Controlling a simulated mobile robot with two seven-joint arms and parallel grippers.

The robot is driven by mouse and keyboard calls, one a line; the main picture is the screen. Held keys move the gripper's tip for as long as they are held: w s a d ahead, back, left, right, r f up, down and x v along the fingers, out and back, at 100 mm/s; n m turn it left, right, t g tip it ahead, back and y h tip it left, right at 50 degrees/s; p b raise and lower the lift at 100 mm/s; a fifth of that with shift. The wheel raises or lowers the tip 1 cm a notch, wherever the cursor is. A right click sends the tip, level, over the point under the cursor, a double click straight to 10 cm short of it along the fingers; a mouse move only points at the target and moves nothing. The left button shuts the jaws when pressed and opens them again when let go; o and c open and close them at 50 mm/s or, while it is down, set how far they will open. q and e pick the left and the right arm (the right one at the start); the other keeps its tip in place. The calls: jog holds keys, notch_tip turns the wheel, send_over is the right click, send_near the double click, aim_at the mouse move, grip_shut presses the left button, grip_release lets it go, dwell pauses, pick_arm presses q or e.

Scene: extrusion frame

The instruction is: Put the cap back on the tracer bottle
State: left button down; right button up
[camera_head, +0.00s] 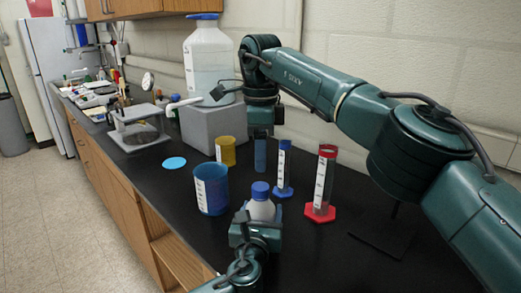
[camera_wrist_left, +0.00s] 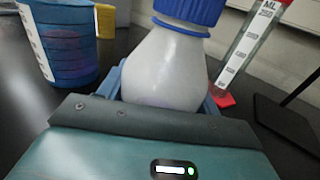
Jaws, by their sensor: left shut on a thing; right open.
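The tracer bottle, a small white bottle (camera_head: 261,210), stands upright in my left gripper (camera_head: 257,228) at the near part of the black bench. In the left wrist view the bottle (camera_wrist_left: 165,68) sits between blue fingers, which are shut on its body. The blue cap (camera_head: 260,190) is on top of the bottle's neck; in the left wrist view the cap (camera_wrist_left: 190,10) is cut off by the top edge. I cannot tell how tightly it sits.
A blue beaker (camera_head: 211,190) stands close left of the bottle. A large jug (camera_head: 208,60) sits on a grey block (camera_head: 207,125).

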aim_at(260, 186)
pick_arm(q)
jog(key=shift+f, duration=0.1)
pick_arm(e)
jog(key=shift+f, duration=0.1)
jog(key=shift+f, duration=3.9)
jog(key=shift+c, duration=0.2)
jog(key=c, duration=1)
jog(key=shift+o, duration=0.2)
jog(key=m, duration=1.1)
jog(key=shift+m, duration=0.4)
jog(key=m, duration=0.3)
jog(key=o, duration=1.2)
jog(key=shift+c, duration=0.2)
